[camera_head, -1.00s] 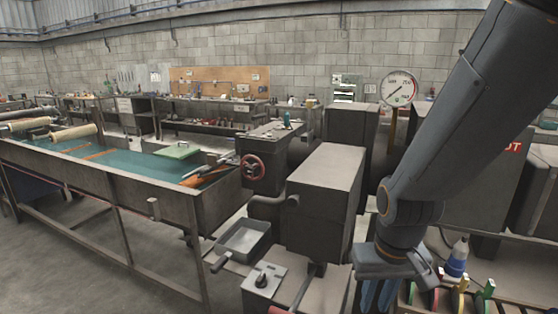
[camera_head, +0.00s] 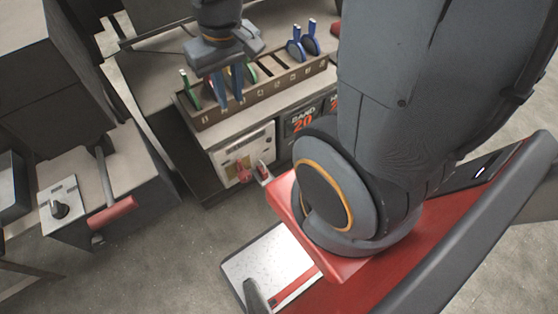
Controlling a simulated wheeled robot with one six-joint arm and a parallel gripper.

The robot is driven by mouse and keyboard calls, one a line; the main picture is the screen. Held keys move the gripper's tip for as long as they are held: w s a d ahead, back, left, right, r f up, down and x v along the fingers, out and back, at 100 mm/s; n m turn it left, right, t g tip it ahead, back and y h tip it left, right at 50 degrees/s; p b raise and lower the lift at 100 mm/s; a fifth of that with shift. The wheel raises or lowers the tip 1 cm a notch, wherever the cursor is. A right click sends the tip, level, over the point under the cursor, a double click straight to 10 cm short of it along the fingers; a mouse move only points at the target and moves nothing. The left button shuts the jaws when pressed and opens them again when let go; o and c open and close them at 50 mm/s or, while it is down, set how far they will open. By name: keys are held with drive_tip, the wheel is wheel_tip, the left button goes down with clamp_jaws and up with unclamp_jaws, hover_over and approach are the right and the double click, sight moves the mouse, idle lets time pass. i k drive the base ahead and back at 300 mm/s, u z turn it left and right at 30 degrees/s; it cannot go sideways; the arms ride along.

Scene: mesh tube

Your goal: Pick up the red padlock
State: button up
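A small red padlock (camera_head: 244,173) shows at the front of the pale control panel (camera_head: 240,152), below the rack. A second small red item with a pale part (camera_head: 263,172) is just right of it; its exact shape is too small to tell. My gripper (camera_head: 230,100) points down in front of the slotted rack, above and a little left of the padlock and clear of it. Its blue fingers look apart, with nothing seen between them.
The slotted rack (camera_head: 262,100) holds several green and blue upright pieces, close behind my gripper. A dark machine with a red handle (camera_head: 112,213) stands at left. Grey floor (camera_head: 165,255) is open in front.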

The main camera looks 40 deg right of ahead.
sight(262, 171)
drive_tip(key=u, duration=0.2)
drive_tip(key=k, duration=0.95)
drive_tip(key=u, duration=0.3)
